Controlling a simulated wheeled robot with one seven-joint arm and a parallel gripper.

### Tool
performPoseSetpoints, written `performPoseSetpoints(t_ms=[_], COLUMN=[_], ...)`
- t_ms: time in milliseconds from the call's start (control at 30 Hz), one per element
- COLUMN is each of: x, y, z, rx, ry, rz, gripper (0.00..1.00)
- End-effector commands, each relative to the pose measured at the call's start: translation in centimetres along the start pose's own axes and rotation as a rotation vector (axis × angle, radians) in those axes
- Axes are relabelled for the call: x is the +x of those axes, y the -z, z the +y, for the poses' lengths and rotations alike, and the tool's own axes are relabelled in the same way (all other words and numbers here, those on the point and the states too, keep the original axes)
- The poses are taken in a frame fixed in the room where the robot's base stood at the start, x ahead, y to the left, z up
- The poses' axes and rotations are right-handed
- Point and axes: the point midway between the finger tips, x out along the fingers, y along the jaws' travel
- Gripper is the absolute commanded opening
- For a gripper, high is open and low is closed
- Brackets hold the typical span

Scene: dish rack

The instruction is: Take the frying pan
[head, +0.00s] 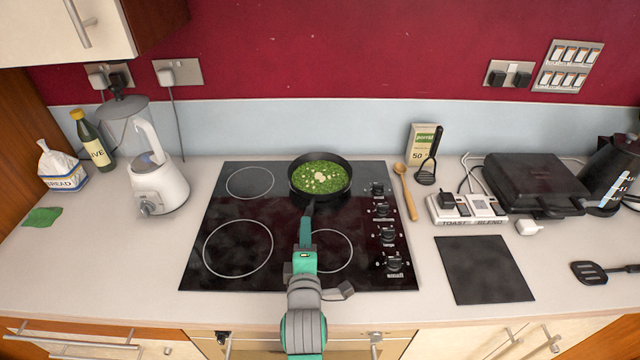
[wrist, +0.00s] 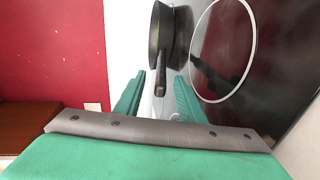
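The frying pan (head: 320,192) is black and holds green food with pale pieces. It sits on the back right part of the hob, its handle (head: 308,209) pointing toward me. My gripper (head: 305,222) is over the hob at the handle's near end. In the wrist view the pan (wrist: 172,32) is at the top, and its handle reaches down between my two green fingers (wrist: 159,88). The fingers are apart, with visible space around the handle, so the gripper is open. I cannot tell exactly how far the handle lies between the fingers.
The black hob (head: 225,270) has knobs (head: 390,237) along its right side. A wooden spoon (head: 406,192) and a toaster-and-blender switch box (head: 467,208) are to the right. A white blender base (head: 158,188) stands left. Counter around the dark mat (head: 484,270) is mostly clear.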

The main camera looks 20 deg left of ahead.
Motion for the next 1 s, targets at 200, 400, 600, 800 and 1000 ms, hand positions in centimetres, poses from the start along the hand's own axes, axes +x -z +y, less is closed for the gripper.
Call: performPoseSetpoints(t_ms=[200, 400, 600, 800, 1000], x=[3.0, 4.1, 6.8, 8.6, 8.8], y=[0.1, -0.1, -0.3, -0.5, -0.5], z=[0.0, 0.0, -0.1, -0.1, -0.1], rx=[0.000, 0.000, 0.001, 0.001, 0.001], ry=[0.001, 0.000, 0.001, 0.000, 0.000], rz=[0.001, 0.000, 0.000, -0.002, -0.003], gripper=[0.36, 0.36, 0.36, 0.36, 0.36])
